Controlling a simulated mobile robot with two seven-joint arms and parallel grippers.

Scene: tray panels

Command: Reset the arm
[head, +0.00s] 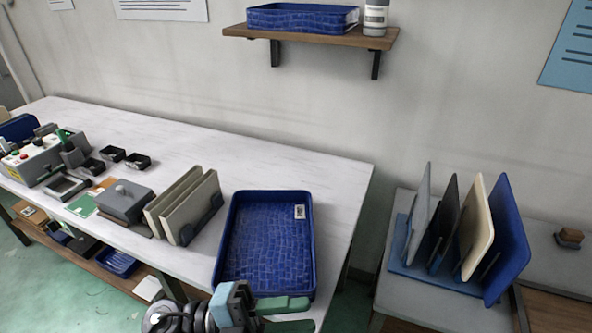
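My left gripper (287,316) is at the bottom edge of the head view, in front of the blue tray's near edge. Its two green fingers point right with a gap between them, and nothing shows in the gap. The lower finger is partly cut off by the frame edge. The blue tray (233,225) lies on the white table (330,180) and is empty apart from a small white label. My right gripper is not in view.
Tan panels in a dark rack (188,208) stand left of the tray, beside a grey box (124,200). A control box (38,160) is far left. A blue rack with several upright panels (440,272) stands on the right table. A wall shelf (310,37) hangs behind.

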